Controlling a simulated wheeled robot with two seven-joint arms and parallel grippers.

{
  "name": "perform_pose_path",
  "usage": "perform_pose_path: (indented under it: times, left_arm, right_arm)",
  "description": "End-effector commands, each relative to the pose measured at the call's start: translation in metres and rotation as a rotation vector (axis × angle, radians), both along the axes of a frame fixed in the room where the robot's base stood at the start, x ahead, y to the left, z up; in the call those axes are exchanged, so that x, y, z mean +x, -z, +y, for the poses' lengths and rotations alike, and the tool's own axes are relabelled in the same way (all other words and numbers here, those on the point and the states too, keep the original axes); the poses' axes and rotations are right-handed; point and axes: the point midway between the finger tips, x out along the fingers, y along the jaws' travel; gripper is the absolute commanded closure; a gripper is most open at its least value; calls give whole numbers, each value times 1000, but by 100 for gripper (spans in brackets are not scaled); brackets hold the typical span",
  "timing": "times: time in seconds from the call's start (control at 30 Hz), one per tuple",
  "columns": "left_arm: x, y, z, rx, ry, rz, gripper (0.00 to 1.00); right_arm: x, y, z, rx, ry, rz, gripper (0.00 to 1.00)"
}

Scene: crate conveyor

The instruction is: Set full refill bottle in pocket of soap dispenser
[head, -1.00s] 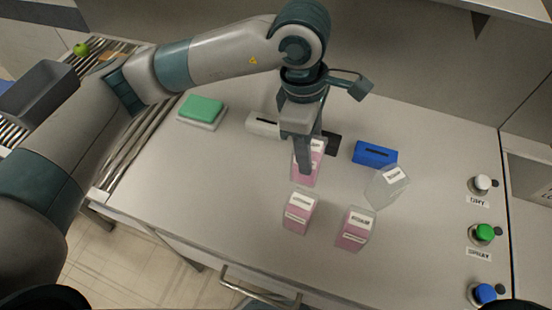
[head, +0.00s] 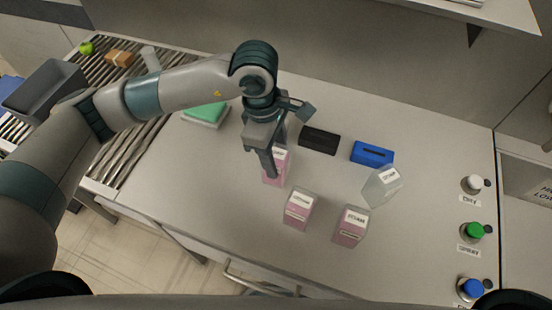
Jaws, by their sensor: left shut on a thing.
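My left gripper (head: 270,168) is shut on a pink-filled refill bottle (head: 281,169) with a white label, near the middle of the counter. The gripper hides part of the bottle, and I cannot tell if its base touches the counter. Two more pink-filled bottles, one in the middle (head: 298,209) and one to its right (head: 351,228), stand nearer me. A clear, pale bottle (head: 382,187) stands at the right. Behind are a black block (head: 320,140) and a blue slotted block (head: 372,152). I cannot tell which block is the soap dispenser. My right gripper is not in view.
A green sponge-like block (head: 205,111) lies on a pale tray at the left. A roller conveyor (head: 134,152) runs along the left with a grey crate (head: 44,88). White, green (head: 473,231) and blue knobs line the right edge. The counter's front left is clear.

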Motion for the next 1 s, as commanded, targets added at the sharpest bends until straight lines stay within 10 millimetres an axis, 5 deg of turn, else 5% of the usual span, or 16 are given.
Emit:
perform_pose_path:
  times: [0.2, 0.73, 0.77, 0.8, 1.0]
  left_arm:
    - [-1, 22, 0, 0, -1, 2, 86]
    - [0, 32, 0, 0, 1, -1, 86]
    - [0, 31, 0, 0, 0, 0, 48]
    - [0, 31, 0, 0, 0, 0, 38]
    - [0, 31, 0, 0, 0, 0, 36]
  right_arm:
    - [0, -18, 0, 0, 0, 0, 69]
    - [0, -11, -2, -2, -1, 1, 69]
    - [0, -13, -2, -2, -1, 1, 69]
    - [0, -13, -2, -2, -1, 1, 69]
    - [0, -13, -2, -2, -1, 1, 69]
